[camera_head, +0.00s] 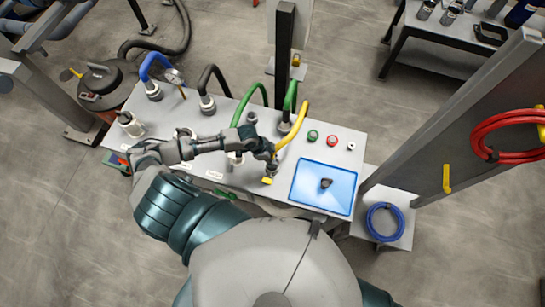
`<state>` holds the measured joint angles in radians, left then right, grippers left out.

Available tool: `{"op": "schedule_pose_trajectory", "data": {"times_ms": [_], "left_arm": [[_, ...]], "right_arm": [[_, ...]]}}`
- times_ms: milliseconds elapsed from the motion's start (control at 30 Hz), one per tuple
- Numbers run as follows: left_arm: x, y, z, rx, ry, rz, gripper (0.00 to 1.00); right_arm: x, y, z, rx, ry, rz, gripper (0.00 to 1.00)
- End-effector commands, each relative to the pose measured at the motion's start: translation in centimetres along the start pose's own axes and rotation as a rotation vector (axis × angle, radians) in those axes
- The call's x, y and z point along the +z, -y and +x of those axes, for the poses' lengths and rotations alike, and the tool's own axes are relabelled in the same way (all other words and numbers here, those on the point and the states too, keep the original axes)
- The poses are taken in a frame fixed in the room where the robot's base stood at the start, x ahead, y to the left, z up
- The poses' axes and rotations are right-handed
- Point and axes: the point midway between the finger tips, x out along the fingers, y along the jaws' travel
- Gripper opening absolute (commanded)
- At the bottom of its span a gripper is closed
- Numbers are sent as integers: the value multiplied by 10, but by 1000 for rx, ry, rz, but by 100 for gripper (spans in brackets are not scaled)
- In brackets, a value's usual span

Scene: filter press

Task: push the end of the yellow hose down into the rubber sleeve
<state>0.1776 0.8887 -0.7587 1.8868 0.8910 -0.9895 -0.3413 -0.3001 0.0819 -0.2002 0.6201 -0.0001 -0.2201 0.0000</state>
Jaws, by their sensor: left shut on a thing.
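The yellow hose (297,127) bends from the back of the grey bench down toward its front, left of the blue tray. My left gripper (271,160) is shut on the yellow hose near its lower end, above a dark upright fitting (270,171) that looks like the rubber sleeve. The gripper hides much of the hose end, so I cannot tell whether it is in the sleeve or only above it. A small yellow piece (266,181) shows at the fitting's front. My right gripper is not in view.
The bench (210,123) also carries a green hose (250,99), a black hose (207,76) and a blue hose (150,64) on fittings. A blue tray (305,196) with a small dark part (326,183) lies right. A dark post (284,50) rises behind the bench.

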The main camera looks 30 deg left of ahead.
Motion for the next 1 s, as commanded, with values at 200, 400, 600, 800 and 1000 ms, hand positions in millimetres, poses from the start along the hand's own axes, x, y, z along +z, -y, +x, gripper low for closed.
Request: {"op": "schedule_pose_trajectory", "data": {"times_ms": [200,400,600,800,1000], "left_arm": [[0,0,0,0,0,0,57],[0,0,0,0,0,0,59],[0,0,-7,0,0,0,59],[1,2,-45,-3,2,2,59],[2,1,-88,-1,2,2,59]], "right_arm": [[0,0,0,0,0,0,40],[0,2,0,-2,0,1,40],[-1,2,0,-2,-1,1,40],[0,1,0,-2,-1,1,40],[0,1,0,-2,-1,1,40]]}}
